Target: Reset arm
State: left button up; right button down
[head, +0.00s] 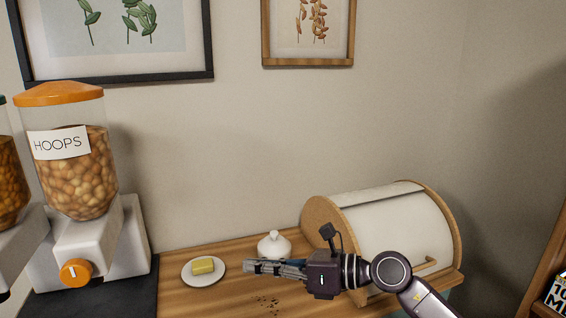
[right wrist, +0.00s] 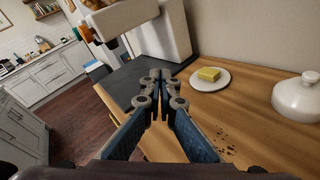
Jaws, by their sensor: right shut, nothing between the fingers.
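My right gripper (head: 262,267) reaches in from the right over the wooden counter in the head view, in front of the white lidded pot and the bread bin. Its fingers point left, toward the plate, and are closed with nothing between them. In the right wrist view the gripper (right wrist: 160,82) shows its fingertips together above the counter, near the edge of a dark slab. My left gripper is in neither view.
A plate (head: 189,276) with butter (head: 203,266), a white pot (head: 274,244) and a bread bin (head: 400,232) stand on the wooden counter (head: 215,302). A hoops dispenser (head: 78,180) stands at left on a dark slab (right wrist: 128,82). Dark crumbs lie near the front. Floor (right wrist: 70,122) is open beyond the counter's edge.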

notch_tip(320, 180, up, 7)
jog(key=d+m+t+y, duration=0.1)
jog(key=m+t+y, duration=0.2)
jog(key=m+t, duration=0.5)
jog(key=w+d+f+m+t+h, duration=0.2)
jog(key=d+m+t+h, duration=0.8)
jog(key=m, duration=0.7)
jog(key=s+d+f+m+g+h, duration=0.3)
jog(key=d+f+m+g+h, duration=0.15)
jog(key=d+f+m, duration=0.35)
jog(key=s+d+f+m+g+h, duration=0.25)
jog(key=d+f+m+h, duration=0.3)
jog(key=f, duration=0.45)
jog(key=s+d+f+m+g+y, duration=0.1)
jog(key=s+f+m+g, duration=0.35)
jog(key=s+f, duration=0.75)
jog(key=s+f+m+g+y, duration=0.1)
jog(key=s+f+g, duration=0.65)
jog(key=s, duration=0.75)
notch_tip(320, 180, down, 26)
jog(key=s+g, duration=0.1)
jog(key=s, duration=0.2)
jog(key=s+d+f+g, duration=0.1)
jog(key=s+d+f, duration=0.2)
jog(key=s+f, duration=1.2)
jog(key=shift+s+g, duration=0.3)
jog(key=shift+s, duration=0.4)
